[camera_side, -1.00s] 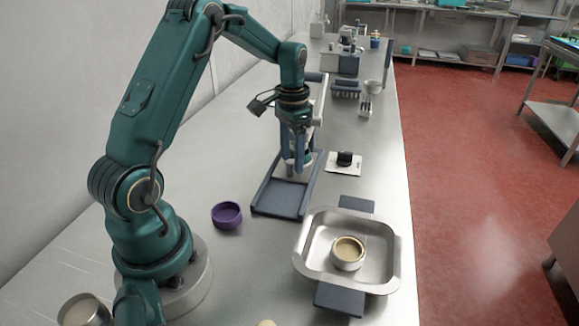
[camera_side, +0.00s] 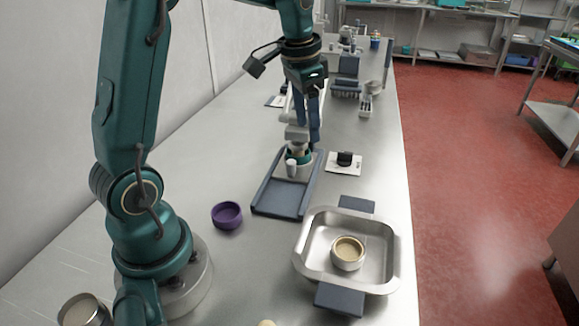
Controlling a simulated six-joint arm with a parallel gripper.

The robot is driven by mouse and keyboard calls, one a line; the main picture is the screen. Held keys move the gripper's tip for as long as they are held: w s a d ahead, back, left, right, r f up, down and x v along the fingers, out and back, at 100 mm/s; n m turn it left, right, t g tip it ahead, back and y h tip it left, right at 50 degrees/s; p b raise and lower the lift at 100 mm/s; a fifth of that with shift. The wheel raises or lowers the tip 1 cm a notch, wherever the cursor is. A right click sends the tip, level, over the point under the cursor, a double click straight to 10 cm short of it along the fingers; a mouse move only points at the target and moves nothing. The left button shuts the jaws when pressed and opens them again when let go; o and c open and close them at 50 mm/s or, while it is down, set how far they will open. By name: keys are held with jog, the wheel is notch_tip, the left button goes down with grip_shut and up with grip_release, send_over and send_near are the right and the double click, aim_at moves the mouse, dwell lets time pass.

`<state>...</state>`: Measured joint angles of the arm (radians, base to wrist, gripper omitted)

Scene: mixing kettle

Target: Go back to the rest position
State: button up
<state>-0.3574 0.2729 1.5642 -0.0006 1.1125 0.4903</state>
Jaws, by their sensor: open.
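My gripper (camera_side: 307,118) points down, raised above the far end of the blue tray-like base (camera_side: 281,198). Its two blue-grey fingers are apart, and I see nothing held between them. Below it, a white and teal device with a small white knob (camera_side: 292,168) stands on that base. The fingers overlap the upper part of this device in the picture, so I cannot tell the exact gap.
A steel pan (camera_side: 312,240) with dark handles holds a small round cup (camera_side: 347,252). A purple bowl (camera_side: 227,215) sits left of the base. A white card with a black knob (camera_side: 345,161) lies to the right. More equipment (camera_side: 346,84) stands farther back.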

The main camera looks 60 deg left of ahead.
jog(key=s+d+r+t, duration=0.3)
jog(key=s+d+r, duration=0.2)
jog(key=s+d, duration=0.4)
jog(key=s+d+f+n, duration=0.1)
jog(key=s+d+f, duration=0.1)
jog(key=s+f, duration=0.2)
jog(key=shift+s+d+f+n+t+h, duration=0.2)
jog(key=shift+s+n+t+h, duration=0.15)
jog(key=shift+s, duration=0.85)
